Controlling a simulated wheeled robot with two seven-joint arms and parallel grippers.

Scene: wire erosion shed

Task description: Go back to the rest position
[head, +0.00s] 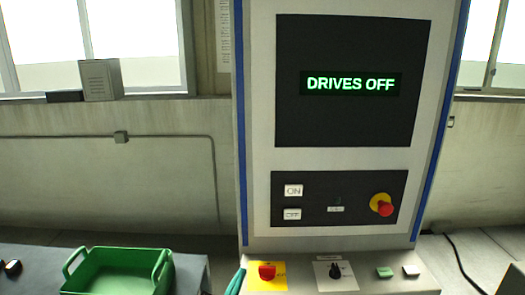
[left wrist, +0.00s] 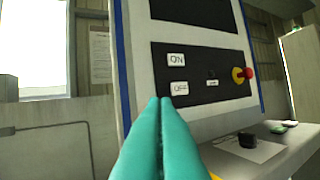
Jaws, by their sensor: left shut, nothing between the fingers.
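My left gripper (left wrist: 160,106) is shut and empty, with teal fingers pressed together. In the left wrist view its tips overlap the lower edge of the control panel, just below the OFF button (left wrist: 179,88). In the head view only a teal bit of it (head: 236,283) shows at the bottom edge, left of the cabinet's ledge. The machine cabinet (head: 340,160) has a screen (head: 350,84) reading DRIVES OFF. Its panel carries an ON button (head: 293,190), an OFF button (head: 292,214) and a red emergency knob on yellow (head: 383,206). My right gripper is not in view.
The ledge (head: 390,287) holds a red switch on a yellow plate (head: 267,272), a black knob (head: 335,271) and green and white buttons. A green crate (head: 118,271) stands on a grey table at the left. A black cable (head: 460,262) runs at the right.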

